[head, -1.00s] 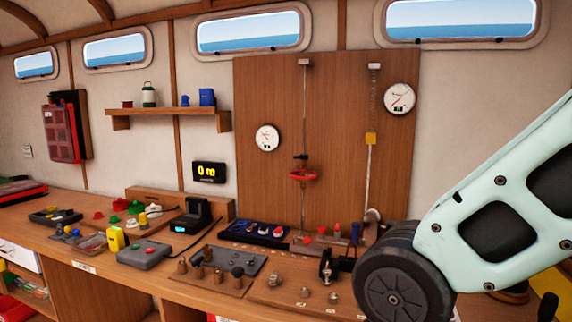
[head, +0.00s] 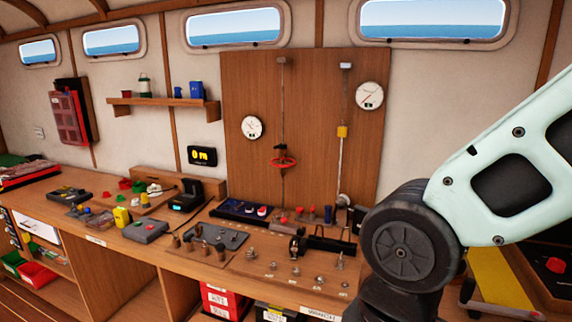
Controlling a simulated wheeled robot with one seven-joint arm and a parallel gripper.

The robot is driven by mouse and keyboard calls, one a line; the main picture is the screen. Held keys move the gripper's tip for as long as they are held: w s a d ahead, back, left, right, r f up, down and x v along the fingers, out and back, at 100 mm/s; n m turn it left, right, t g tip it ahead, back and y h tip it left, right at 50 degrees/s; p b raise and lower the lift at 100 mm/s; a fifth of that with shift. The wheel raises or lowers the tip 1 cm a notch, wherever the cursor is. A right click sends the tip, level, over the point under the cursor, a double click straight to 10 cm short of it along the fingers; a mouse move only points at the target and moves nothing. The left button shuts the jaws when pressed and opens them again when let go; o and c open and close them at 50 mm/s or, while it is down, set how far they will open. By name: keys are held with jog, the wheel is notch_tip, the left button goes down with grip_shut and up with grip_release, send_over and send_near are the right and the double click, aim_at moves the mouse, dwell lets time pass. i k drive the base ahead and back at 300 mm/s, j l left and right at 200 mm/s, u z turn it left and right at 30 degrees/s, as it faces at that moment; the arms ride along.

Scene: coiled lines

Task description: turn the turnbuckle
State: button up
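The turnbuckle (head: 283,162) appears as a red ring-shaped part on the left vertical line, low on the brown wall board (head: 315,105). The line runs from a bracket at the board's top down toward the bench. The red part stands clear of the bench, and nothing touches it from my side. My pale arm and its dark joint fill the right of the head view. My gripper is not in view.
Two round gauges (head: 369,95) are on the board. The bench (head: 110,248) below holds a black cylindrical device (head: 325,245), a blue-black tray (head: 240,211) and several small parts.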

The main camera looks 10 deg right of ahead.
aim_at(282, 151)
jog(key=i+j+z, duration=0.2)
jog(key=i+j, duration=0.25)
jog(key=i+j+z, duration=0.2)
jog(key=i+j, duration=0.35)
jog(key=i+j+z, duration=0.25)
jog(key=i+j, duration=0.15)
jog(key=j, duration=0.25)
